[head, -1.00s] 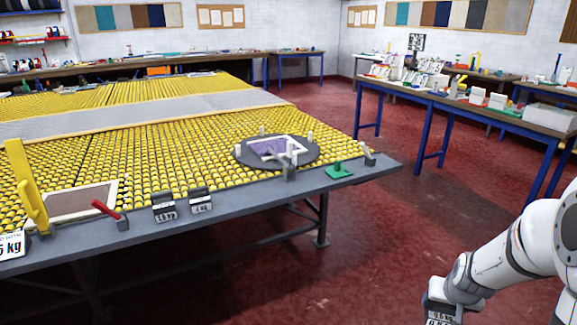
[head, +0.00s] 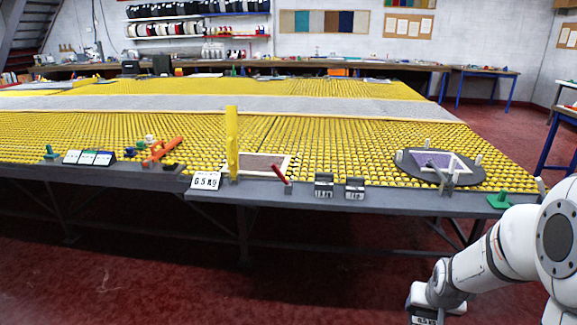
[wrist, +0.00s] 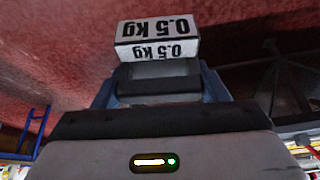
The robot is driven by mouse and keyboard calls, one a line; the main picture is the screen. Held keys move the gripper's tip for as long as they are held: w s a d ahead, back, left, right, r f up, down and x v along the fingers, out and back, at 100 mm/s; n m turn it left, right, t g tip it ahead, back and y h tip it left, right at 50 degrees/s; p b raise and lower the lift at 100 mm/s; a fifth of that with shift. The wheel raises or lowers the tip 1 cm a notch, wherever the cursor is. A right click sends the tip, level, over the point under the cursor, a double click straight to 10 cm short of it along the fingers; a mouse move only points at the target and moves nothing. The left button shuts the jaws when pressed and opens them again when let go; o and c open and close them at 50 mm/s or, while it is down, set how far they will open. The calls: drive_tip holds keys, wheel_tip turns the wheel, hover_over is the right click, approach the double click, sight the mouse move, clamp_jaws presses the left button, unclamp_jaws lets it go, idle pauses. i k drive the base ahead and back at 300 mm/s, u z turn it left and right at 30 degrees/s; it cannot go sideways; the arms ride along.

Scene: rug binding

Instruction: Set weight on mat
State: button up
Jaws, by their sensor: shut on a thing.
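My gripper (wrist: 158,72) is shut on a weight (wrist: 158,38) labelled 0.5 kg, whose print appears upside down in the wrist view. In the head view the weight (head: 425,320) is partly cut off at the lower right, held over the floor in front of the table. A second framed mat, purple (head: 436,158), lies on a dark round disc (head: 408,172) farther right. My gripper is apart from both.
Two dark weights (head: 324,185) (head: 355,188) stand on the front edge between the mats. A red handle (head: 281,173) is right of the beige mat. A green piece (head: 499,201) sits near the right corner. Yellow rollers cover the table (head: 380,203). The red floor (head: 330,280) in front is open.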

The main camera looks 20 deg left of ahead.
sight(257, 164)
drive_tip(key=u, duration=1.05)
